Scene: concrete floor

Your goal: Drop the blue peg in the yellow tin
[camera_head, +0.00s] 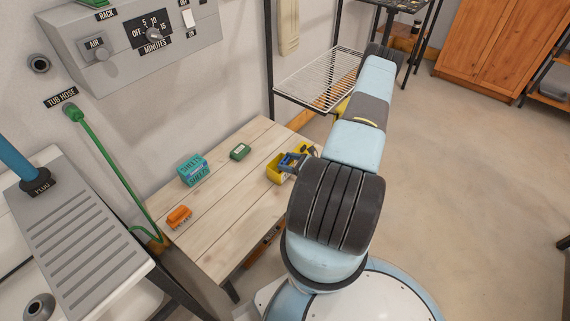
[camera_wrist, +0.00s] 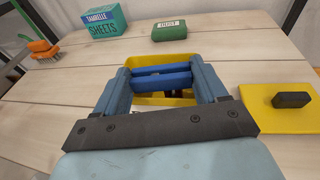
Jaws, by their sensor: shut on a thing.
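The yellow tin (camera_head: 274,169) stands on the wooden bench, with its open top facing up; its rim also shows in the wrist view (camera_wrist: 160,59). My gripper (camera_head: 293,161) is over the tin. In the wrist view my gripper (camera_wrist: 163,82) has its two blue fingers on either side of the blue peg (camera_wrist: 162,81), which lies crosswise between them. The fingers are shut on the peg, over the tin's opening. The fingers and peg hide part of the tin's inside, and I cannot tell exactly how deep the peg sits.
A yellow lid with a black knob (camera_wrist: 284,108) lies right of the tin. The bench's front is clear.

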